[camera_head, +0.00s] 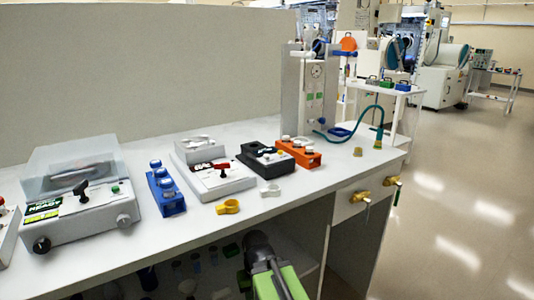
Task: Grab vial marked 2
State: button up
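No marking "2" can be read on any vial at this size.
A grey device with a clear lid (75,170) stands at left. A yellow ring clip (228,207) lies near the front edge. A tall apparatus (308,95) stands at right. Shelf items sit underneath; floor at right is clear.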

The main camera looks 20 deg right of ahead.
aim_at(297, 145)
jog(key=u, duration=0.7)
jog(key=k, duration=0.2)
jog(key=u, duration=2.7)
jog(key=k, duration=2.05)
jog(key=z, duration=1.2)
jog(key=i, duration=0.55)
jog(key=u, duration=0.05)
